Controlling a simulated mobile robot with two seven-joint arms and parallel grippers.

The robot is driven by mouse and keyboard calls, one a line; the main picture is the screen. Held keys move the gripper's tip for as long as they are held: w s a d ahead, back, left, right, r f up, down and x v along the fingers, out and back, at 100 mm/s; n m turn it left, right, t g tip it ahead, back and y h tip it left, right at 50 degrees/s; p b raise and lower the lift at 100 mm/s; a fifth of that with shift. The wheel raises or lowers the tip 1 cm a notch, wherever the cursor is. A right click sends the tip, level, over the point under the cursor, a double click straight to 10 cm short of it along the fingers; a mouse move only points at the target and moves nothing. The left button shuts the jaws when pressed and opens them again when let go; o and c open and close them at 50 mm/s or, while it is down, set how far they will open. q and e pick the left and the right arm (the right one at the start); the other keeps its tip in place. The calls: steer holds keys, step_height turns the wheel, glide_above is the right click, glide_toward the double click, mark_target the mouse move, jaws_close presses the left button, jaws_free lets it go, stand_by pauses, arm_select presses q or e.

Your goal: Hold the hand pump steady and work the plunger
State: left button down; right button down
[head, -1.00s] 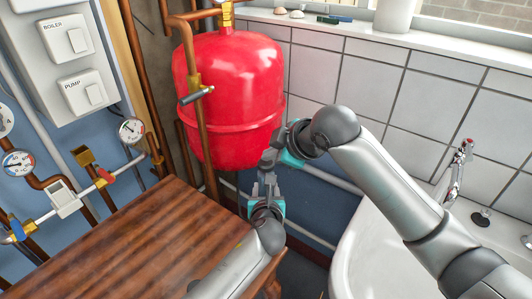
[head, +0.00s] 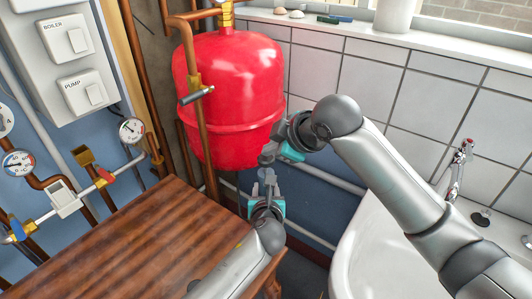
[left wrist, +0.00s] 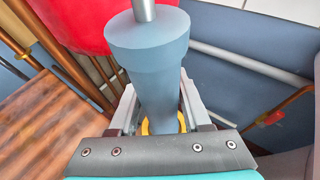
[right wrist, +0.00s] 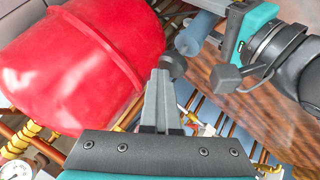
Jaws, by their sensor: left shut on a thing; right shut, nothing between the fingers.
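The hand pump (left wrist: 148,45) is a blue-grey cylinder with a wider collar and a silver plunger rod (left wrist: 143,9) coming out of its top. My left gripper (left wrist: 155,112) is shut around the pump body below the collar. In the right wrist view the pump (right wrist: 193,36) shows beyond my right fingertips, with a dark round knob (right wrist: 172,66) at its plunger end. My right gripper (right wrist: 163,78) is shut and empty, its tips at the knob and seemingly touching it. In the head view my right gripper (head: 267,156) is just above my left one (head: 267,182); the pump is mostly hidden there.
A red tank (head: 228,95) stands close behind both grippers. A wooden table (head: 130,240) lies at left and a white basin (head: 375,235) at right. Copper pipes (head: 203,150) and gauges (head: 131,130) line the left wall.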

mark_target(270, 159)
steer(key=shift+r, duration=1.05)
step_height(270, 159, up, 5)
steer(key=shift+r, duration=0.1)
stand_by(0.5)
arm_select(q)
steer(key=shift+c, duration=1.4)
jaws_free()
steer(key=shift+s, duration=0.1)
